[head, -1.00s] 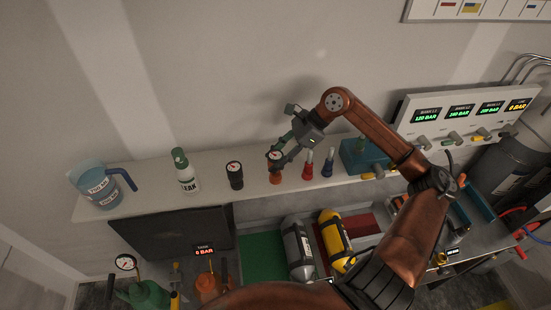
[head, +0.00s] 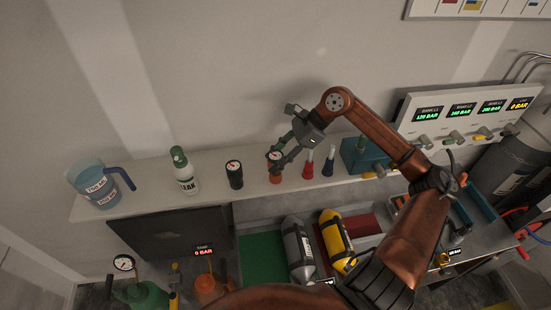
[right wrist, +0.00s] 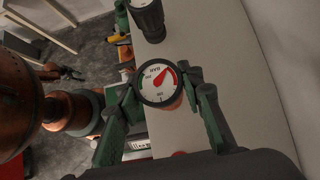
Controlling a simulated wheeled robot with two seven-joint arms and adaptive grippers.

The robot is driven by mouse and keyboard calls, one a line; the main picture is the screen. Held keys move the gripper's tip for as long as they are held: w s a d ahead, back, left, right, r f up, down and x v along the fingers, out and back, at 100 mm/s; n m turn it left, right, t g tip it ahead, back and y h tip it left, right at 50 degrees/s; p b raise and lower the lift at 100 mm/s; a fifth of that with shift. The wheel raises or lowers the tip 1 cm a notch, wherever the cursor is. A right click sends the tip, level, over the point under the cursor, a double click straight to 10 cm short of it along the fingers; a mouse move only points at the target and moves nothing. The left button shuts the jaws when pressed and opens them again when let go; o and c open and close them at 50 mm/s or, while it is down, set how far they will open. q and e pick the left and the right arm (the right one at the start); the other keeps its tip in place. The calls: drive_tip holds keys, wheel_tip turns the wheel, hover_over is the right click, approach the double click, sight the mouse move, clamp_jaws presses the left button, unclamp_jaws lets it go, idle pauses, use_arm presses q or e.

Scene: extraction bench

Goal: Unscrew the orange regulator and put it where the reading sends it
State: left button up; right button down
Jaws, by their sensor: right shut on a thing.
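The orange regulator (head: 275,179) stands upright on the white shelf, with a round dial on top. My right gripper (head: 276,159) reaches down from the upper right and is shut on the regulator at its dial. In the right wrist view, the white dial (right wrist: 158,83) with a black rim, a red needle and a red zone sits between the green fingers; its small print is hard to read. A bit of the orange body (right wrist: 175,103) shows below it. My left gripper is not in view.
Below are grey (head: 299,250) and yellow (head: 336,240) cylinders and a green mat (head: 262,255). Bank displays (head: 460,112) stand right.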

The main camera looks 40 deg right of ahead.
drive_tip(key=shift+f+b, duration=0.85)
drive_tip(key=shift+f, duration=0.15)
drive_tip(key=c, duration=1.2)
unclamp_jaws()
drive_tip(key=shift+c, duration=0.2)
drive_tip(key=v, duration=1.2)
